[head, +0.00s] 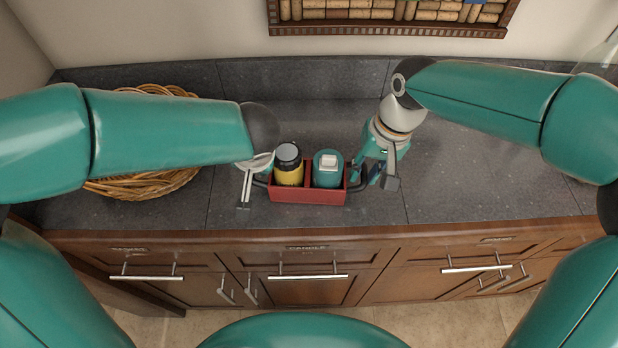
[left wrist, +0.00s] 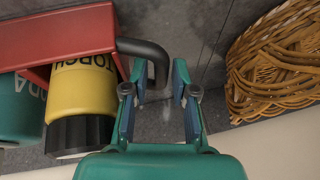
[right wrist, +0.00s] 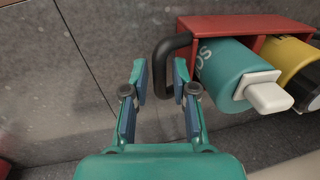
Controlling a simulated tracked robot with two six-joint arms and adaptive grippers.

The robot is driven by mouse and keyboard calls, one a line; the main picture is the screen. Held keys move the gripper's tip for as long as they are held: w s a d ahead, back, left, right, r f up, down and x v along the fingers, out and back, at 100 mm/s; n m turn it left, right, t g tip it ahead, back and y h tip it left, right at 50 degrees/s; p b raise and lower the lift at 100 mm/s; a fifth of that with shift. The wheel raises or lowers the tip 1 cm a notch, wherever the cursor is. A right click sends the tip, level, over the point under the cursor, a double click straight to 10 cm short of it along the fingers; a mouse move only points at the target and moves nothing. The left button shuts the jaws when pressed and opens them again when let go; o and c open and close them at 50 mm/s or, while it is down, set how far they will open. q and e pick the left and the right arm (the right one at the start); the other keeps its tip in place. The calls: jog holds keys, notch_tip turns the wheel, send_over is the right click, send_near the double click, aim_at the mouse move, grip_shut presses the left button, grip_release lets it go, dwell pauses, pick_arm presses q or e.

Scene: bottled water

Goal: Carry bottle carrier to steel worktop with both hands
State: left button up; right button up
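The red bottle carrier (head: 308,196) stands on the dark grey counter, with a black handle loop at each end. It holds a yellow bottle with a dark lid (head: 289,172) and a teal bottle with a white lid (head: 327,176). My left gripper (left wrist: 158,75) is open; the left handle (left wrist: 157,58) appears between its fingertips, with space either side. In the head view, my right gripper (head: 374,178) is beside the carrier's right end. I cannot identify a steel worktop.
A wicker basket (head: 140,186) sits on the counter (head: 450,180) at the left, partly behind my left arm. Wooden drawers with metal handles (head: 308,277) are below the front edge. A cork-filled frame (head: 390,30) hangs on the wall.

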pick_arm(q)
jog(key=shift+w+a+f, duration=0.1)
jog(key=shift+w+f, duration=0.1)
jog(key=shift+f, duration=0.35)
pick_arm(e)
jog(key=shift+a+f, duration=0.1)
jog(key=shift+f, duration=0.5)
pick_arm(q)
grip_shut()
pick_arm(e)
grip_shut()
jog(key=shift+r, duration=0.1)
